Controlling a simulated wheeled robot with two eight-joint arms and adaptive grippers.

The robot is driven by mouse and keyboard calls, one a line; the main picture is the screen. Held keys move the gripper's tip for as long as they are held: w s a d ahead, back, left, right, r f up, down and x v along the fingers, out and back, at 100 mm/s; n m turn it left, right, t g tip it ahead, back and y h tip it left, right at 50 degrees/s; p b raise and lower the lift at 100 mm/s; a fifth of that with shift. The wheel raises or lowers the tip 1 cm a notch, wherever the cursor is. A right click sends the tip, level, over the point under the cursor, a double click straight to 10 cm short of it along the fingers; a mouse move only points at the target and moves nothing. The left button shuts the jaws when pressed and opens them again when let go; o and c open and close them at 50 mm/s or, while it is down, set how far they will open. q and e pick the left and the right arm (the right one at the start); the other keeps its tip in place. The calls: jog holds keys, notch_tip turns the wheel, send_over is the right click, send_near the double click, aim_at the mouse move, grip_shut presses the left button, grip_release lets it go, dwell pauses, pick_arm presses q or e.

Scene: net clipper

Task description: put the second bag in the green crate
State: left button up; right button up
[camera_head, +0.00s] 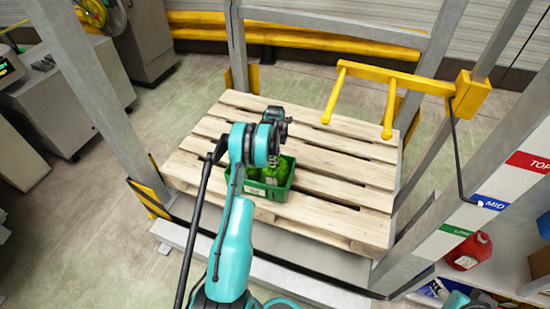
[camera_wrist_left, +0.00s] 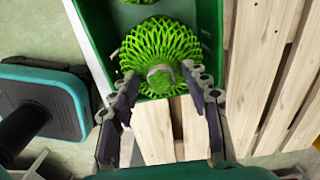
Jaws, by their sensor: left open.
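The green crate (camera_head: 264,192) stands on the front part of the wooden pallet, with a small white label on its near side. Bright green netted bags (camera_head: 274,172) lie inside it; my arm partly hides them, so I cannot tell how many. In the left wrist view one round green net bag (camera_wrist_left: 162,50) with a pale band lies inside the crate (camera_wrist_left: 92,45). My left gripper (camera_wrist_left: 160,74) is open, its fingertips on either side of the bag's near part, at the crate's edge. I cannot tell whether they touch it. My right gripper is out of view.
The slatted wooden pallet (camera_head: 340,180) has free room behind and right of the crate. Grey posts frame it, and a yellow two-pronged bracket (camera_head: 388,78) juts over its right rear. A red container (camera_head: 468,252) stands at the lower right.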

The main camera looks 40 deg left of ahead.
pick_arm(q)
notch_tip(320, 180, up, 12)
jog(key=p, duration=0.4)
jog(key=s+d+r+n+t, duration=0.1)
jog(key=s+d+r+n, duration=0.2)
jog(key=d+r, duration=0.7)
jog(key=s+d+r+n+t, duration=0.2)
jog(key=s+d+r+n, duration=0.1)
jog(key=d+r, duration=0.7)
jog(key=s+d+r+n+t, duration=0.1)
jog(key=s+d+n+t, duration=0.1)
jog(key=s+d, duration=0.5)
jog(key=s+d+r+n+t, duration=0.1)
jog(key=s+d+n, duration=0.4)
jog(key=s, duration=0.8)
jog(key=shift+s+d+n+t, duration=0.35)
jog(key=shift+d+t, duration=0.25)
jog(key=shift+d, duration=0.6)
